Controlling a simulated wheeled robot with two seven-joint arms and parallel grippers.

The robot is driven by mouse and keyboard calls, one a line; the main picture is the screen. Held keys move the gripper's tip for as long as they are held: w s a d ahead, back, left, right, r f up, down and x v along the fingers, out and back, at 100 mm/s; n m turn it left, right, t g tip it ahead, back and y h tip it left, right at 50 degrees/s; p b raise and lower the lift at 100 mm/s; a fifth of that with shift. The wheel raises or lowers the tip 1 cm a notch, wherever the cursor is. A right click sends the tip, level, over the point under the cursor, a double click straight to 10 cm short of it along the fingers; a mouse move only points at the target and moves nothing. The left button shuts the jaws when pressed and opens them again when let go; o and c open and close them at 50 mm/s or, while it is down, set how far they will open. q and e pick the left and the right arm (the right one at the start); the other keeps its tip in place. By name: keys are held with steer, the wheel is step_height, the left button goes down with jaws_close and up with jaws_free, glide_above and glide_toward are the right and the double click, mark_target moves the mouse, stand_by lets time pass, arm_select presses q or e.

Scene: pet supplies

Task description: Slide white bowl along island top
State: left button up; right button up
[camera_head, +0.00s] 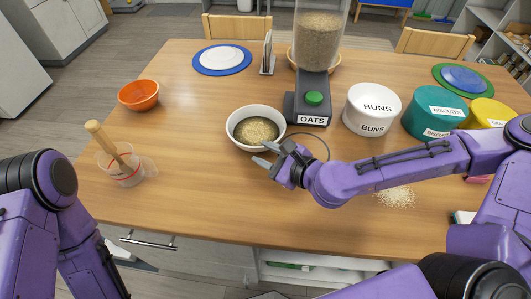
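The white bowl (277,112) stands upright on the wooden island top (200,190) near the middle, with a heap of oat-like grain in it. My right gripper (262,162) is at the bowl's front right side, close to its rim. Its two grey fingers point left and look a little apart, with nothing seen between them. Whether a finger touches the bowl cannot be told. Of my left arm only purple links show at the left edge; its gripper is out of view.
An oats dispenser (314,99) stands behind the bowl, with a white BUNS tin (371,108) and teal BISCUITS tin (433,112) to its right. An orange bowl (138,95) and a cup with a wooden handle (122,168) are left. Spilled grain (396,197) lies front right.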

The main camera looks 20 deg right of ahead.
mark_target(241, 143)
steer(key=shift+d, duration=0.1)
steer(key=shift+w+f, duration=0.1)
steer(key=shift+b+x, duration=0.9)
steer(key=shift+x, duration=0.25)
steer(key=p+x, duration=0.2)
steer(key=x, duration=0.5)
steer(key=shift+w+a+f, duration=0.15)
steer(key=shift+w+a, duration=0.15)
steer(key=shift+w, duration=0.05)
steer(key=shift+c, duration=0.4)
jaws_close()
